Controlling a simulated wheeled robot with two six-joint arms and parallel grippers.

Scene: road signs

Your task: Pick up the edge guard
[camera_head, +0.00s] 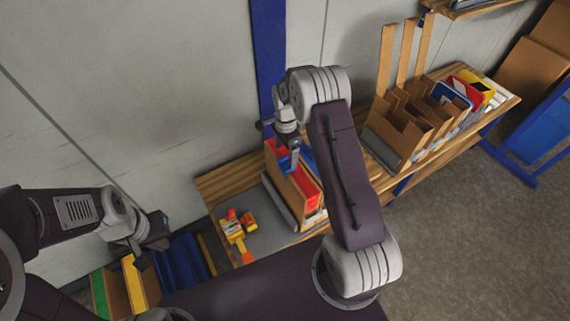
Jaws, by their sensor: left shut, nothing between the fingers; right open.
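I cannot tell for sure which thing is the edge guard. A cardboard-sided holder (283,186) on the wooden bench holds red pieces (307,188) and a blue piece (308,160). My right gripper (294,158) is open and points down at the top of this holder; its fingers partly cover the contents, and I cannot tell whether they touch. Small red and yellow items (235,225) lie on a grey mat to the left of the holder. My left gripper (141,252) is shut and empty at the lower left, above or beside the floor-level bins.
The wooden bench (225,183) runs along the wall. A slotted cardboard rack (405,125) with colored signs (470,88) stands at its right. A blue post (268,50) rises behind. Blue, yellow and green bins (180,263) sit at lower left. The floor (470,230) at right is clear.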

